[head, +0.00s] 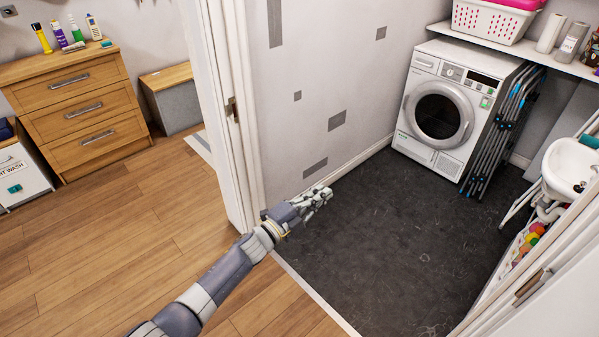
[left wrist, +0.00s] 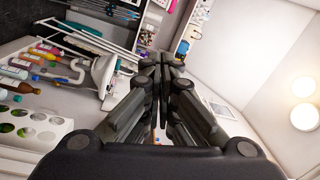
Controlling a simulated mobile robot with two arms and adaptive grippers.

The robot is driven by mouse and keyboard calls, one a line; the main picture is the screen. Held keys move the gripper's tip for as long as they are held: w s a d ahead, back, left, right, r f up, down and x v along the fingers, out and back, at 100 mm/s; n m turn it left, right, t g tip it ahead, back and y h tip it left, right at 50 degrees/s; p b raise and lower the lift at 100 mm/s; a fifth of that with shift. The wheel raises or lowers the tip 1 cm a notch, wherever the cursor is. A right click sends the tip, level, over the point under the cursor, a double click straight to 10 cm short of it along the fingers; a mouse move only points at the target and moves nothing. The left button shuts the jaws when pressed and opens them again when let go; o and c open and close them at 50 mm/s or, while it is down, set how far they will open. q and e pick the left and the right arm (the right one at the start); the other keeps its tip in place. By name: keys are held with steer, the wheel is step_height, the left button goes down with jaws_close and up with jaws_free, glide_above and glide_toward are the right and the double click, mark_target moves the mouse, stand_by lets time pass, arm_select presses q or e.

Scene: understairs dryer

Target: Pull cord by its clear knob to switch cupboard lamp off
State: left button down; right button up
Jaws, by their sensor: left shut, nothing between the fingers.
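My left gripper (head: 318,197) reaches in from the left, over the dark floor just inside the cupboard doorway. In the left wrist view its fingers (left wrist: 163,62) are closed together with nothing between them. Two bright round glows, one of them a lit lamp (left wrist: 304,116), show at the right of the left wrist view; I cannot tell whether the other is a second lamp or a reflection. I cannot make out the cord or its clear knob in either view. My right gripper is not in view.
A white dryer (head: 437,115) stands at the back under a shelf, with a folded rack (head: 500,130) beside it. A white basin (head: 570,168) is on the right. The door frame (head: 222,120) is left of my gripper. The dark floor (head: 390,240) is clear.

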arm_select(q)
steer(key=s+d+r+m+g+h+p, duration=0.1)
steer(key=d+r+m+g+h, duration=0.15)
steer(key=r+m, duration=0.4)
steer(key=s+d+r+m+g+h+p, duration=0.1)
steer(key=d+r+m+g+h, duration=0.2)
steer(key=r, duration=0.6)
steer(key=s+d+r+m+g+h+p, duration=0.1)
steer(key=s+d+r+m+g+h, duration=0.15)
steer(key=d+r+m, duration=0.4)
steer(key=s+d+r+m+g+y+p, duration=0.35)
steer(key=s+r+m+g+y, duration=0.35)
steer(key=s+r+m+g, duration=0.75)
steer(key=s+a+r+m+t+y+p, duration=0.4)
steer(key=a+r+m+t+y, duration=0.2)
steer(key=m+y, duration=0.3)
steer(key=w+a+r+m+t+y+p, duration=0.1)
steer(key=a+r+m+t+y+p, duration=0.2)
steer(key=a+r+t+y, duration=0.3)
steer(key=a+r+m, duration=0.1)
steer(key=a+r, duration=0.1)
steer(key=a, duration=0.3)
steer(key=shift+w+a+y, duration=0.15)
steer(key=shift+w+y, duration=0.15)
steer(key=shift+w, duration=0.1)
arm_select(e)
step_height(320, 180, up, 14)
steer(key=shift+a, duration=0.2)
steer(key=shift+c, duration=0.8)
